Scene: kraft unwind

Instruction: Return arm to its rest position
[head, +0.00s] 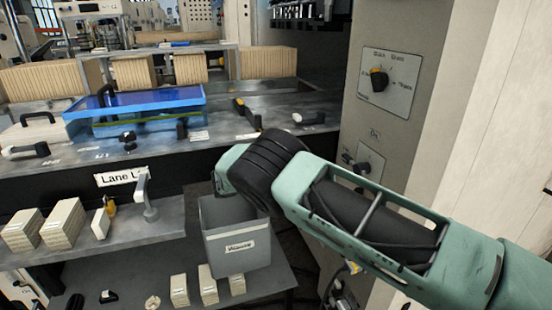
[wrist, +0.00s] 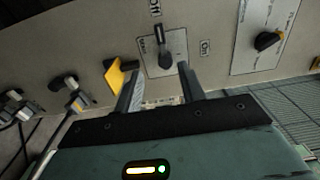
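My gripper (wrist: 158,82) shows in the wrist view with its two dark fingers apart and nothing between them. A switch plate with a black lever (wrist: 170,60) lies beyond the fingertips; I cannot tell the exact gap. In the head view my green arm comes in from the right and bends at a black ringed joint above the grey bin (head: 236,246). The gripper's fingers are hidden in that view. The switch plate (head: 371,160) shows there just above my arm.
A grey cabinet carries a knob plate (head: 398,82). A yellow part (wrist: 117,76) sits close to the left finger in the wrist view. A blue clear cover (head: 140,103) lies on the metal bench. Small blocks stand on the shelf (head: 130,238) at left.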

